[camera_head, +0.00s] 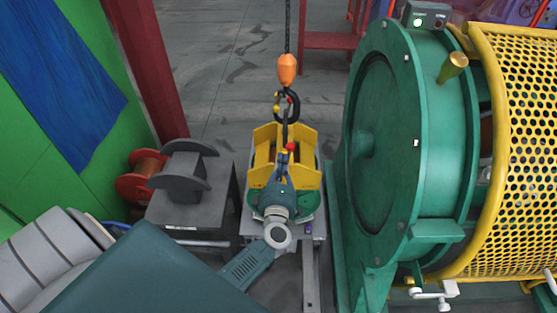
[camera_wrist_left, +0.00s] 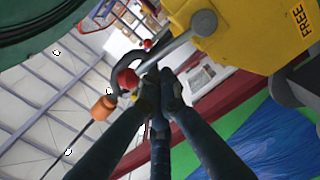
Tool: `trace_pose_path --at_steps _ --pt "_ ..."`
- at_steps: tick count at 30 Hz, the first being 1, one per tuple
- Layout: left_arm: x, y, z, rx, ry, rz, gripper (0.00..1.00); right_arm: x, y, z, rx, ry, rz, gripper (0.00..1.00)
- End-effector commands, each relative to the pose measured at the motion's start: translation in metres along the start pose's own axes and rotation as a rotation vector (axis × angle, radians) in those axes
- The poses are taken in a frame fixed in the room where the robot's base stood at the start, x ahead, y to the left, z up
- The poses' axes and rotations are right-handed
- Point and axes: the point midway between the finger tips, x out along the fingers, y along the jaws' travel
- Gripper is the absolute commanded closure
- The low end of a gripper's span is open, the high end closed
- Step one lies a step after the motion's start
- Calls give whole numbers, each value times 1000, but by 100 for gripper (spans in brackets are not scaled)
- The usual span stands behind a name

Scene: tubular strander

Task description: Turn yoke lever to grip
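The yellow yoke (camera_head: 262,170) hangs below a hook near the middle of the head view. Its lever (camera_wrist_left: 176,44) is a grey rod with a red knob (camera_wrist_left: 127,79) in the left wrist view. The rod runs from the yellow yoke body (camera_wrist_left: 228,35), near which the word FREE is printed. My left gripper (camera_head: 284,158) reaches up to the yoke from below. In the left wrist view its dark fingers (camera_wrist_left: 160,82) are drawn close together, with their tips at the rod near the knob. Whether they clasp the rod is unclear. My right gripper is not in view.
An orange hoist block (camera_head: 287,70) and dark hook (camera_head: 285,110) hang above the yoke. The large green strander drum (camera_head: 385,140) with a yellow mesh guard (camera_head: 525,90) stands close on the right. A grey reel (camera_head: 182,172) sits on a stand at left, beside a red reel (camera_head: 137,188).

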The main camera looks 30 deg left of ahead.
Motion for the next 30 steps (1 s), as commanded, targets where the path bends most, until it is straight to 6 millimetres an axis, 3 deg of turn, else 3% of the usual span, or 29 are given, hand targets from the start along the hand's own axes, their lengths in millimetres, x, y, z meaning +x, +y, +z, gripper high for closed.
trace_pose_path --at_steps 18,30 --pt "2 9 21 266 1 -12 100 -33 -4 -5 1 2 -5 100" --pt "2 6 29 373 0 -17 100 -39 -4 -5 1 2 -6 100"
